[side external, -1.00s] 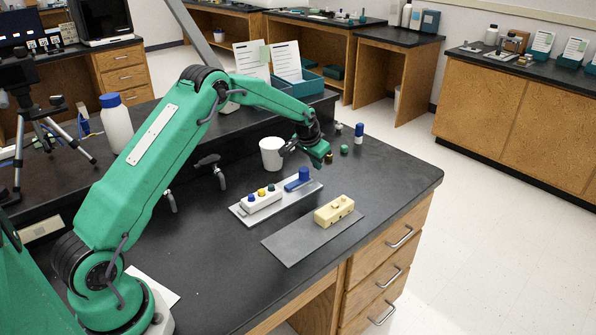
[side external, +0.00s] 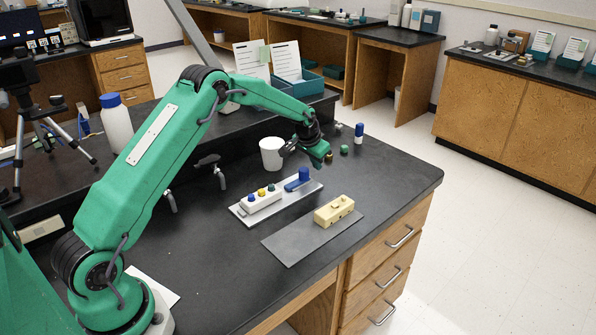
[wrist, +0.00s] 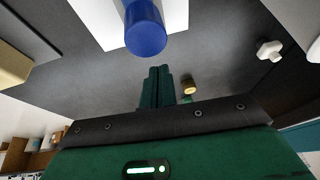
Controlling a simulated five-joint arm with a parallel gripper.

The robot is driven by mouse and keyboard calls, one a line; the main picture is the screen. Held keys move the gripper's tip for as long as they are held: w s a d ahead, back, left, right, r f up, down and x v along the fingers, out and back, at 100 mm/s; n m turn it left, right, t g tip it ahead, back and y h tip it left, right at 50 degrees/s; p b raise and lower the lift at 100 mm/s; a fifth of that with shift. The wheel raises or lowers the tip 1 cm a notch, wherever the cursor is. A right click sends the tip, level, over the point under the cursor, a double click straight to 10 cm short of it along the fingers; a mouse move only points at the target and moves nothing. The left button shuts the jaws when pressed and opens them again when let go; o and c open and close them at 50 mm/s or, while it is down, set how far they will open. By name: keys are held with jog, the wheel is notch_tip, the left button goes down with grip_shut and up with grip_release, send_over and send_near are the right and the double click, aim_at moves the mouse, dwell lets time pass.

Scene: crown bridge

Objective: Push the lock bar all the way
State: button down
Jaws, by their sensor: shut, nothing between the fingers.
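A blue piece (side external: 299,181) with an upright round post, apparently the lock bar, lies at the right end of a light metal plate (side external: 241,209). A white block (side external: 262,203) with blue, yellow and green round tops sits on the same plate, left of the blue piece. In the wrist view the blue post (wrist: 145,32) shows at the top, over the white plate. My gripper (wrist: 160,70) is shut and empty. Its dark green fingers are close to the post, with a visible gap. In the side view my gripper (side external: 319,163) is just beyond the blue piece.
A cream block (side external: 333,210) sits on a grey plate (side external: 291,247) in front. A white cup (side external: 271,153) stands behind the light plate. A small brass piece (wrist: 189,87), a green knob (side external: 344,149) and a blue-and-white bottle (side external: 359,133) are near my gripper.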

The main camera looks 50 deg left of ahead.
aim_at(306, 168)
jog(key=shift+s, duration=3.05)
jog(key=shift+w+f, duration=0.1)
jog(key=shift+w, duration=0.65)
jog(key=shift+w+r, duration=0.1)
jog(key=shift+r, duration=3.55)
